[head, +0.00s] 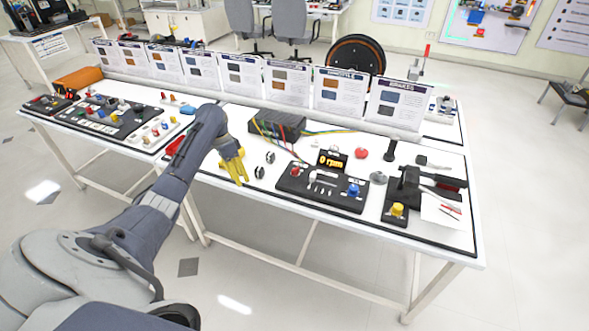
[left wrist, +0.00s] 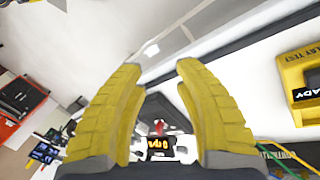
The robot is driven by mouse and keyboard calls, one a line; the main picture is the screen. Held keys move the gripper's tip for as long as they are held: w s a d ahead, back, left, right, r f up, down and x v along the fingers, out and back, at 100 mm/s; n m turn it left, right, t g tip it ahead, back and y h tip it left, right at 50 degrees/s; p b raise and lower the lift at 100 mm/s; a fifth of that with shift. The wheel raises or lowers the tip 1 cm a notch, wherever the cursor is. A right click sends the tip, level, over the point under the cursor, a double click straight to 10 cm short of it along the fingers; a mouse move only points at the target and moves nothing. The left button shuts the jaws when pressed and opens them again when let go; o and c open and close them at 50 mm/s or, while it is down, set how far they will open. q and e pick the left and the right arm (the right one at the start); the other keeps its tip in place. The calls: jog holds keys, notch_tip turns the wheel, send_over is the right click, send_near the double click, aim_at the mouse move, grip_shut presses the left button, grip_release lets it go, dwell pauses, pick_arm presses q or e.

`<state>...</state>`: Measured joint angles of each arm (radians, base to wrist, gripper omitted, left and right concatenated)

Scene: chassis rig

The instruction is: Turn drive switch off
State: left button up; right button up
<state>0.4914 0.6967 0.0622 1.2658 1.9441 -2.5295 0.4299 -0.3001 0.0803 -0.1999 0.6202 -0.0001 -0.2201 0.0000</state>
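My left gripper (head: 238,168) has yellow fingers and hangs over the front of the table, left of a black control panel (head: 322,198). In the left wrist view the fingers of this gripper (left wrist: 158,75) stand well apart with nothing between them. The panel carries a red knob (head: 295,171), several small light levers (head: 323,178) and a blue knob (head: 353,190). I cannot tell which of these is the drive switch. My right gripper is not in view.
Two small dark round parts stand between gripper and panel. A wired grey box (head: 278,125) is behind. A black pedal-like unit (head: 408,188) with a yellow knob (head: 397,209) stands right. Upright info cards (head: 340,93) line the back. Another panel (head: 100,115) with knobs is left.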

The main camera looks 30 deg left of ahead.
aim_at(297, 168)
pick_arm(q)
jog(key=w+d+r+t+y, duration=0.2)
jog(key=w+d+r+t, duration=0.2)
jog(key=w+d+r, duration=0.8)
jog(key=shift+n, duration=0.4)
jog(key=x, duration=0.5)
jog(key=a+x, duration=0.1)
jog(key=x, duration=1)
jog(key=shift+w+a+f, duration=0.25)
jog(key=shift+w+f, duration=0.05)
jog(key=shift+c, duration=0.3)
grip_shut()
